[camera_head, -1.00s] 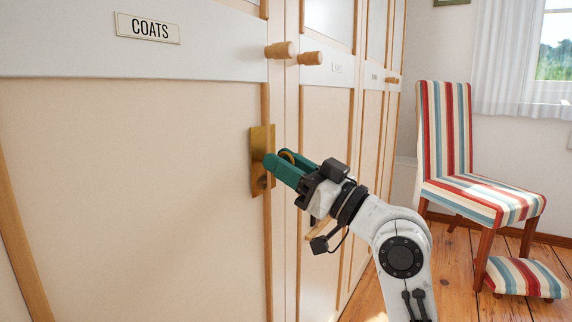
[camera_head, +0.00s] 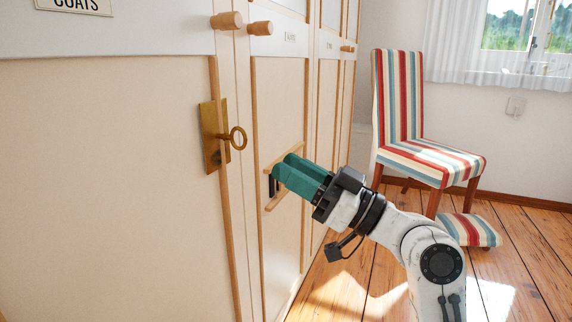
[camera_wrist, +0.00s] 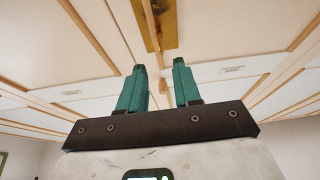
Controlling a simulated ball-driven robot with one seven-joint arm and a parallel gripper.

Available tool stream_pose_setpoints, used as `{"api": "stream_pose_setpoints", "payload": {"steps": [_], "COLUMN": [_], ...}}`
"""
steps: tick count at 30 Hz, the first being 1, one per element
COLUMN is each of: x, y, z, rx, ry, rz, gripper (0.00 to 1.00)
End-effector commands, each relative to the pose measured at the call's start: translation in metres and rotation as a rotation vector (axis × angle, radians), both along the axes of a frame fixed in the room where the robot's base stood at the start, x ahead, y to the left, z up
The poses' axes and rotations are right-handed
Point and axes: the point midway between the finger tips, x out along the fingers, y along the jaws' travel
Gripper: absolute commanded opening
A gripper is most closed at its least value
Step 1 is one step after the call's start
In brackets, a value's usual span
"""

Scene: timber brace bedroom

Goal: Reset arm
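My gripper (camera_head: 284,168), with green fingers, is in front of the wardrobe doors, lower and to the right of the brass lock plate (camera_head: 209,120). A brass key (camera_head: 238,138) with a round bow sits in the plate, clear of my fingers. In the wrist view my gripper (camera_wrist: 158,70) has its two fingers apart with nothing between them. The brass plate (camera_wrist: 168,38) shows beyond the fingertips there.
The wardrobe door (camera_head: 110,190) fills the left side, with wooden knobs (camera_head: 227,20) above the lock. A striped chair (camera_head: 398,100) and a striped footstool (camera_head: 470,230) stand at right. Wooden floor (camera_head: 530,225) is open around them.

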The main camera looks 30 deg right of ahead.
Motion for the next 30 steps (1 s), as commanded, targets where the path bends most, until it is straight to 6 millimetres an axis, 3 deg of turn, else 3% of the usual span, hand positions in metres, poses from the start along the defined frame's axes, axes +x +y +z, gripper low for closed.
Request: {"api": "stream_pose_setpoints", "payload": {"steps": [13,16,20,23,26,30], "x": [0.0,0.003,0.008,0.002,-0.015,-0.057], "y": [0.0,0.003,0.012,0.02,0.026,0.029], "z": [0.0,-0.019,-0.083,-0.151,-0.218,-0.306], "rx": [0.0,-0.006,-0.037,-0.076,-0.12,-0.193], "ry": [0.0,0.053,0.23,0.426,0.628,0.914], "rz": [0.0,-0.007,-0.032,-0.061,-0.091,-0.142], "gripper": [0.33,0.33,0.33,0.33,0.33,0.33]}}
